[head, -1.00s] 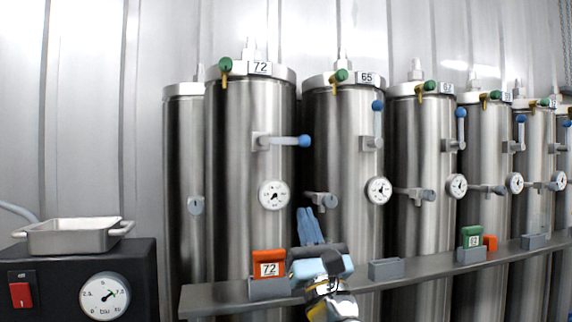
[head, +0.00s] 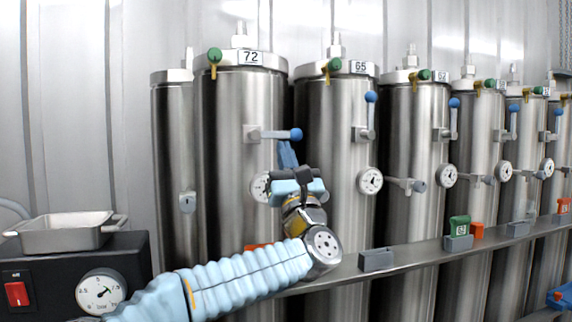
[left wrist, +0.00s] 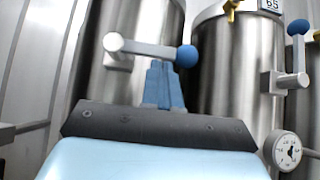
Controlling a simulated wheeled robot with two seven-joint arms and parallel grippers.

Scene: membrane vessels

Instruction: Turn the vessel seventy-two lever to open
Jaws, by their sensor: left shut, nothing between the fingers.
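Vessel seventy-two (head: 222,170) is a tall steel cylinder with a "72" label (head: 251,57) at its top. Its lever (head: 275,134) sticks out horizontally to the right and ends in a blue ball. My left gripper (head: 287,150) is shut and empty, its blue fingers pointing up just below the ball end. In the left wrist view the lever (left wrist: 150,48) lies across the top of the fingers (left wrist: 160,80); I cannot tell whether they touch. The gripper partly covers the vessel's gauge (head: 260,187). My right gripper is not in view.
Vessel 65 (head: 325,210) stands close on the right, its blue-ended lever (head: 371,115) upright. More vessels continue to the right. A grey rail (head: 410,252) runs in front, with tag holders. A black box (head: 135,262) with a steel tray (head: 65,235) stands at the left.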

